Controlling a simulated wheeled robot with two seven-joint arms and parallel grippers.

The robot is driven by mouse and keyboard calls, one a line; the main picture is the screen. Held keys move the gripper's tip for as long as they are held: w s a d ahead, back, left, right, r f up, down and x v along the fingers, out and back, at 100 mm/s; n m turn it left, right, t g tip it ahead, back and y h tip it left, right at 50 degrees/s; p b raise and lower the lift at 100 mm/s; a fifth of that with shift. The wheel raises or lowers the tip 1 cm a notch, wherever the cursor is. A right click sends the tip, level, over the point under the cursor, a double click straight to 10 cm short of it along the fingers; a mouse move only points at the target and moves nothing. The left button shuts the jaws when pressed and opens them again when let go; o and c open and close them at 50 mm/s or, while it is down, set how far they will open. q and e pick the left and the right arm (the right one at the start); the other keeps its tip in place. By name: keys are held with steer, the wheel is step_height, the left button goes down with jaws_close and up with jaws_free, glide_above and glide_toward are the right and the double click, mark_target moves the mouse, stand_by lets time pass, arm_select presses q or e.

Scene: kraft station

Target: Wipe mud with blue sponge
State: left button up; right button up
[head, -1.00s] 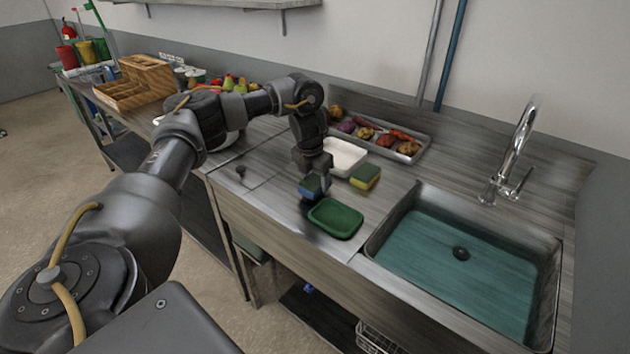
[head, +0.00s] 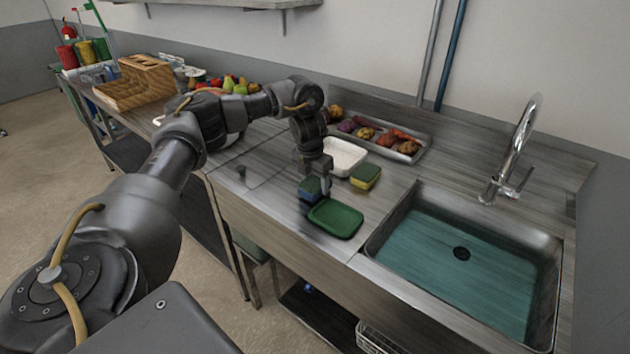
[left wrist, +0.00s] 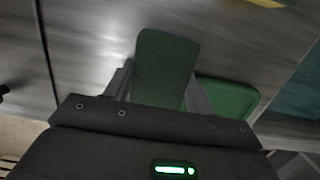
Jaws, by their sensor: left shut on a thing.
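The blue sponge (head: 309,189) is held in my left gripper (head: 316,183), low over the steel counter at the left rear edge of a green tray (head: 337,219). In the left wrist view the sponge's green face (left wrist: 165,65) shows between the two fingers, and the green tray (left wrist: 228,97) lies beyond the right finger. I cannot tell whether the sponge touches the counter. A dark smudge, perhaps mud or shadow, shows on the counter just left of the tray. My right gripper is not in view.
A yellow and green sponge (head: 366,176) and a white tray (head: 345,157) stand behind the green tray. A metal tray (head: 409,147) of vegetables is at the back. The sink (head: 470,262) with water and a faucet (head: 519,150) lies to the right.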

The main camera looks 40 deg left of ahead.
arm_select(q)
steer(key=shift+f, duration=0.6)
